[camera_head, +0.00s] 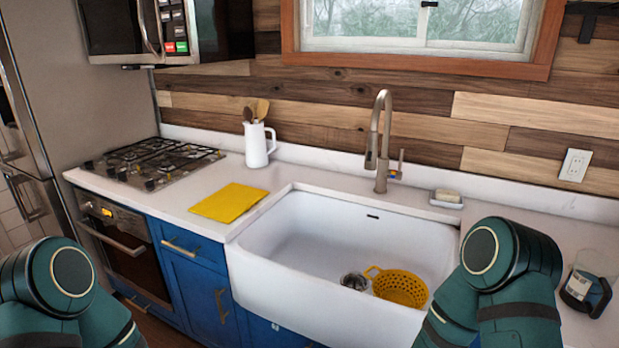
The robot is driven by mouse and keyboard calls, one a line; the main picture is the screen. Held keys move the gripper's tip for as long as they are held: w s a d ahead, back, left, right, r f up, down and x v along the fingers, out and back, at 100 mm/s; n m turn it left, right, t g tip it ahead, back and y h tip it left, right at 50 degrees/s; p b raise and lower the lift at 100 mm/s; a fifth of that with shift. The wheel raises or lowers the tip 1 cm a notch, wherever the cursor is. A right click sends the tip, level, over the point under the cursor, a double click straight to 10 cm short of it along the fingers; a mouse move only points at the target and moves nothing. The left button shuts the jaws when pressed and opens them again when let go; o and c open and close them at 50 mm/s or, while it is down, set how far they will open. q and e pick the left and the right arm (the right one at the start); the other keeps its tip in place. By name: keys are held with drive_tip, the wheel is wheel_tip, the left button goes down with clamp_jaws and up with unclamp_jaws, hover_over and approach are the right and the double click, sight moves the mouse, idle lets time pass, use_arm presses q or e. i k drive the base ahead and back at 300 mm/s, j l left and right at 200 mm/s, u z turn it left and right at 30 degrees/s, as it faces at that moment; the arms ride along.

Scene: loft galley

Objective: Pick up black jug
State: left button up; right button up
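A small jug-like vessel (584,291) with a black base band and black handle stands on the counter at the far right. Its body looks pale or clear with a light blue patch. It is the only black jug-like thing I see, and its right side is near the picture edge. My two arms show as dark green links at the lower left and lower right, the right one just left of the vessel. Neither gripper is in view.
A white sink (300,278) holds a yellow colander (400,288), with a tall faucet (380,145) behind. A soap dish (446,199) sits right of it. A white pitcher (257,146) holds wooden utensils. A yellow cloth (229,202) and gas hob (150,163) are left.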

sight(589, 282)
drive_tip(key=z, duration=1.8)
drive_tip(key=i+l+u, duration=0.1)
drive_tip(key=u, duration=0.35)
drive_tip(key=l+u, duration=0.2)
drive_tip(key=u, duration=0.25)
drive_tip(key=l+u, duration=0.2)
drive_tip(key=u, duration=0.25)
drive_tip(key=l+u, duration=0.4)
drive_tip(key=l, duration=0.55)
drive_tip(key=k, duration=0.05)
